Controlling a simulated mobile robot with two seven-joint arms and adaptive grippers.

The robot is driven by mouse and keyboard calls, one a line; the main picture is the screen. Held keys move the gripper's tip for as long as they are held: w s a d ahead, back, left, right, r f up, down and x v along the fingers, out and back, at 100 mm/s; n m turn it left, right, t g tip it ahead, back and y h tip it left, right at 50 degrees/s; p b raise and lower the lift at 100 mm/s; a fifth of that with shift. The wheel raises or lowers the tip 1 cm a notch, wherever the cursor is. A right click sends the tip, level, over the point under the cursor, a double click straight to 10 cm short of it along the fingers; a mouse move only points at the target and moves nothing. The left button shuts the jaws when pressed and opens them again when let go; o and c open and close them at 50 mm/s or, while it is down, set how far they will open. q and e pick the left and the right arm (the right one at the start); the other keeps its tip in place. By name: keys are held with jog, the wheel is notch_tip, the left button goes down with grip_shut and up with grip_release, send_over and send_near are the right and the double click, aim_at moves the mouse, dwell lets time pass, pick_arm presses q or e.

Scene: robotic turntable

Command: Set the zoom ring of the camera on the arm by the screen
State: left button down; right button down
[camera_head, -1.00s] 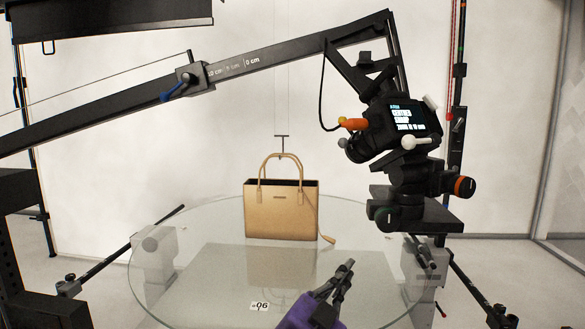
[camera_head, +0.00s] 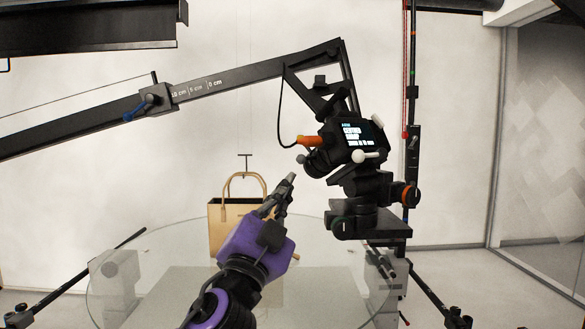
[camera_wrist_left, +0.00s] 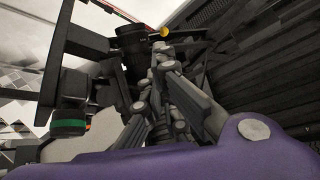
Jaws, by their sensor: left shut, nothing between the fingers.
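The black camera (camera_head: 350,143) hangs on the end of the long black arm (camera_head: 235,82). Its lit screen (camera_head: 359,135) shows several lines of small white text. Its lens (camera_head: 318,161) points left and down, and an orange piece (camera_head: 312,141) sits just above it. In the left wrist view my closed fingers (camera_wrist_left: 165,58) point toward dark camera parts. My right gripper is not in view.
A tan handbag (camera_head: 228,222) stands on the round glass turntable (camera_head: 130,285), partly behind my left gripper. Under the camera are a mount with an orange-ringed knob (camera_head: 409,195) and a black plate (camera_head: 390,232). A dark stand (camera_head: 412,130) rises at the right.

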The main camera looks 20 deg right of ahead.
aim_at(298, 161)
pick_arm(q)
jog(key=x, duration=0.6)
jog(key=shift+w+r+p, duration=0.1)
jog(key=shift+p, duration=0.2)
jog(key=shift+w+d+r, duration=0.2)
jog(key=shift+w+d, duration=0.1)
jog(key=shift+w, duration=0.15)
